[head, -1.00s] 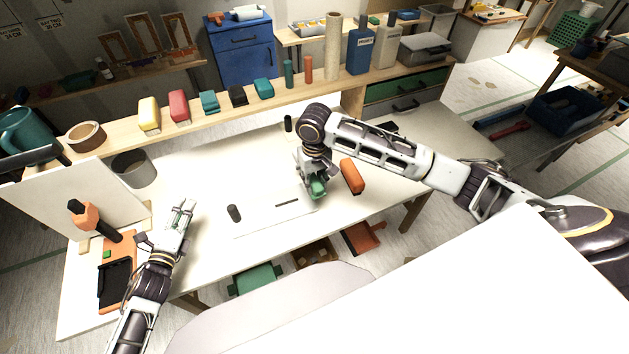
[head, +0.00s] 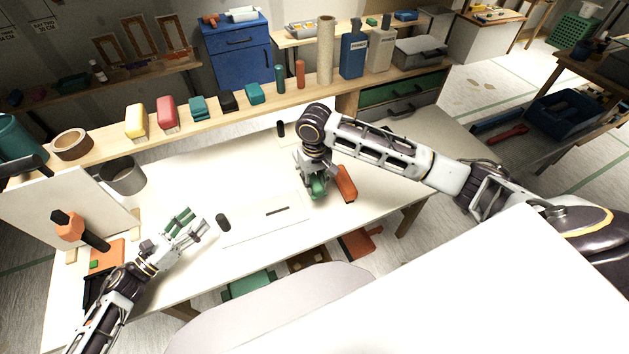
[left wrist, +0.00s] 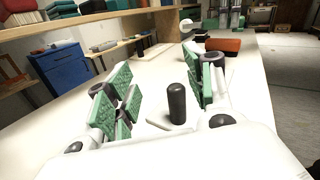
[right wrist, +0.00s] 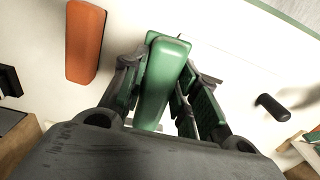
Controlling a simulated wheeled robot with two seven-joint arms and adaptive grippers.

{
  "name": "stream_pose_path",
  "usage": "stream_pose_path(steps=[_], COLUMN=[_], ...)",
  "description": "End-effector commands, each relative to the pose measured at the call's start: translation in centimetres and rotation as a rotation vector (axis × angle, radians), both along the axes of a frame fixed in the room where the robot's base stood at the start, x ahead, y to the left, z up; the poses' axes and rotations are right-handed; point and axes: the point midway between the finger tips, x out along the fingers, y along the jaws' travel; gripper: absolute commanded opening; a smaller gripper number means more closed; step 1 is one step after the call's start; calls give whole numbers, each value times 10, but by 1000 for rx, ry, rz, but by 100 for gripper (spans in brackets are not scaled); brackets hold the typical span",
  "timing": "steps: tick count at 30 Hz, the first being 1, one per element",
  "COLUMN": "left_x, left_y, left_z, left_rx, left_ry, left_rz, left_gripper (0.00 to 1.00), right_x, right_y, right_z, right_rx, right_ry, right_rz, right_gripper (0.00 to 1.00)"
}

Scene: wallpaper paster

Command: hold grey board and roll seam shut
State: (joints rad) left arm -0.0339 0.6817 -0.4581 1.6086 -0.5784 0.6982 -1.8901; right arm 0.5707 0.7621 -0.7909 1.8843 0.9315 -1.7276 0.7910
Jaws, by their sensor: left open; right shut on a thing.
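A pale, flat sheet (head: 250,228) lies on the white table, with a thin dark strip (head: 277,211) on it. A dark upright peg (head: 222,222) stands at its left end; in the left wrist view the peg (left wrist: 177,103) rises from a pale plate (left wrist: 160,119). Which piece is the grey board I cannot tell. My left gripper (head: 192,226) is open and empty, its green-padded fingers pointing at the peg, apart from it. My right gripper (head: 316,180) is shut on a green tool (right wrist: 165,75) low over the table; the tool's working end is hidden.
An orange block (head: 345,184) lies close beside my right gripper. A grey cup (head: 123,176), a leaning white panel (head: 60,207) and an orange-and-black tool (head: 72,228) stand at the left. A shelf (head: 180,133) with several coloured blocks runs along the back.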

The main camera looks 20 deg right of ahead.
Motion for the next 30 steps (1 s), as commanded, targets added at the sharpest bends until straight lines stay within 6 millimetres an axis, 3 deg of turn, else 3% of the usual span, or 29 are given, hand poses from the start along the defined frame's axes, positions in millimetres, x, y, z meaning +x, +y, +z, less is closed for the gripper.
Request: stream_pose_path(steps=[9,30], left_x=[-14,-15], left_y=[7,7], left_z=[-5,-13], left_rx=[81,85], left_ry=[-120,-127], left_rz=[-107,-115], left_gripper=[53,53], right_x=[0,0], right_y=[0,0], right_z=[0,-5], right_rx=[0,0], right_ry=[-1,-1], right_rz=[0,0], right_gripper=[6,6])
